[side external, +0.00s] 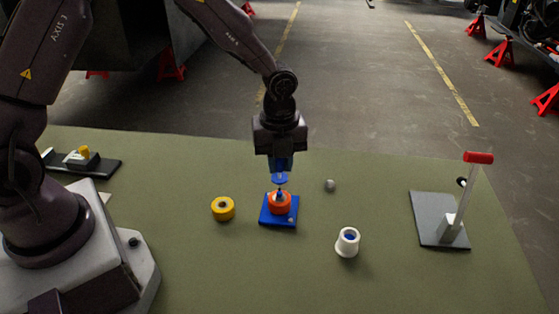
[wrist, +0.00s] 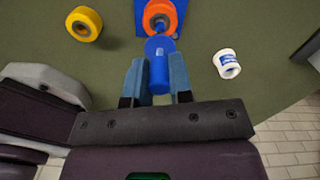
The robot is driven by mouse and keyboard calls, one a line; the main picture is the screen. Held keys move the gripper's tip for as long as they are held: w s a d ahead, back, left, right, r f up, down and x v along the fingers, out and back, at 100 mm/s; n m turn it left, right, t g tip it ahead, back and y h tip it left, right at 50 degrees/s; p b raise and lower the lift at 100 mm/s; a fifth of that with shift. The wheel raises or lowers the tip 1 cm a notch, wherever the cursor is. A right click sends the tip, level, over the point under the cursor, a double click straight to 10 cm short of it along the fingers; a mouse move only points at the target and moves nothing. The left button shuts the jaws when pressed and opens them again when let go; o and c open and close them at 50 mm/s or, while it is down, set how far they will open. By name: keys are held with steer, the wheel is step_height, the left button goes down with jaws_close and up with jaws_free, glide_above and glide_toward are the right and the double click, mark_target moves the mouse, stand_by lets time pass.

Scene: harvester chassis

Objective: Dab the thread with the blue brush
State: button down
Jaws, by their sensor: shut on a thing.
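My gripper (side external: 280,165) points down above the blue plate and is shut on the blue brush (side external: 279,179). In the wrist view the brush (wrist: 158,48) stands out between the blue fingers (wrist: 158,72). An orange ring (side external: 281,204) sits on the blue plate (side external: 280,222); it also shows at the top of the wrist view (wrist: 149,13). A small grey post, perhaps the thread, shows at the ring's centre (wrist: 161,23). The brush's lower end is at or just above the ring's centre; I cannot tell if it touches.
A yellow ring (side external: 223,209) lies left of the plate. A grey plate (side external: 427,219) with a red-topped post (side external: 478,158) stands far right. A black-based fixture (side external: 104,167) is at left.

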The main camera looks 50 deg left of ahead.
steer(key=shift+r, duration=1.9)
steer(key=n, duration=0.2)
steer(key=shift+n, duration=0.4)
steer(key=n, duration=0.4)
steer(key=shift+s+d, duration=0.1)
steer(key=shift+s, duration=0.3)
steer(key=s+a+r+n, duration=0.3)
steer(key=a+n, duration=0.1)
steer(key=n, duration=1.3)
steer(key=shift+a, duration=0.25)
steer(key=shift+s, duration=0.1)
